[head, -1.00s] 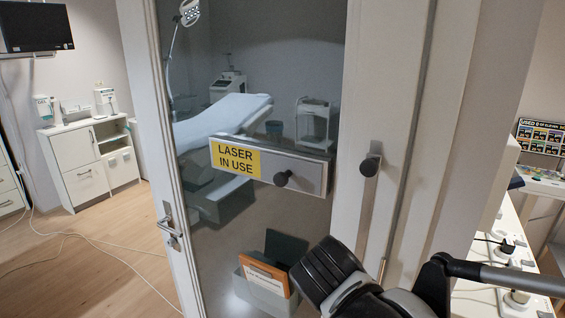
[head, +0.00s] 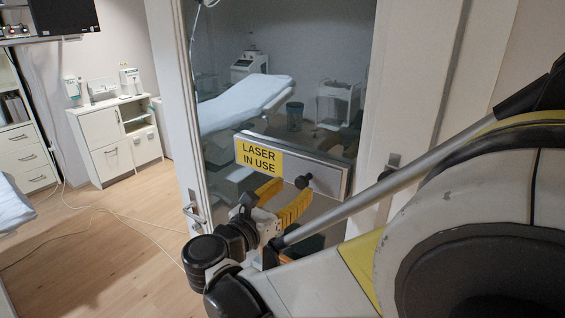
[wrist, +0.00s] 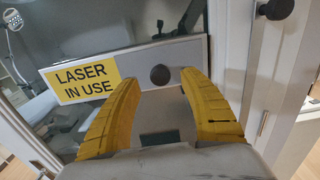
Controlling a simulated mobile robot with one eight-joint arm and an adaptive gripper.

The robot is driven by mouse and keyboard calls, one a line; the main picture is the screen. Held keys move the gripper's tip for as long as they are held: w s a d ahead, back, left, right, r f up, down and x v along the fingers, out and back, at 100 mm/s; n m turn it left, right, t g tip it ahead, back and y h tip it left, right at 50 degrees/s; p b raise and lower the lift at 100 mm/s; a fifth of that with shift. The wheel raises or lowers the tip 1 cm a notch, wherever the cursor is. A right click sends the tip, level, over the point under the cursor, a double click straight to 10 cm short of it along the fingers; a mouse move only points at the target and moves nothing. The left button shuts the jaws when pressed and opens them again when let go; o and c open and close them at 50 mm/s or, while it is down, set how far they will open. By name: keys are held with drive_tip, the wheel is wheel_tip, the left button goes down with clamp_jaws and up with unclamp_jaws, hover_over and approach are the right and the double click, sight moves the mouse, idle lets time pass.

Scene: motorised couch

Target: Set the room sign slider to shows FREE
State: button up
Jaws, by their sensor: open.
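The room sign (head: 320,173) is a grey plate on the glass door. Its left part shows a yellow panel reading "LASER IN USE" (head: 259,158). A round black slider knob (head: 303,181) sticks out just right of the yellow panel. In the wrist view the sign (wrist: 190,52) runs across the top, with the yellow panel (wrist: 80,80) at left and the knob (wrist: 160,75) near the middle. My gripper (head: 285,190) has yellow fingers, open, just below and in front of the knob. In the wrist view the fingertips (wrist: 161,77) stand either side of the knob, with no visible contact.
A second black knob (wrist: 275,9) is on the door frame at right. The door handle (head: 194,214) is at left. Behind the glass stand a treatment couch (head: 240,103) and a trolley (head: 339,104). A white cabinet (head: 115,135) stands on open floor at left, where a cable lies.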

sight(300, 183)
drive_tip(key=shift+x, duration=2.3)
clamp_jaws()
drive_tip(key=w+a, duration=0.3)
drive_tip(key=a, duration=0.1)
drive_tip(key=w+a+b, duration=0.1)
drive_tip(key=w+a, duration=0.2)
drive_tip(key=a, duration=0.1)
drive_tip(key=w+a, duration=0.3)
drive_tip(key=a, duration=0.1)
drive_tip(key=shift+w+a, duration=0.35)
drive_tip(key=shift+w, duration=0.05)
drive_tip(key=shift+w+a+r, duration=0.1)
drive_tip(key=shift+w+a, duration=0.1)
drive_tip(key=shift+a, duration=0.1)
drive_tip(key=shift+c, duration=2.4)
unclamp_jaws()
drive_tip(key=o, duration=0.5)
drive_tip(key=shift+w+a, duration=0.15)
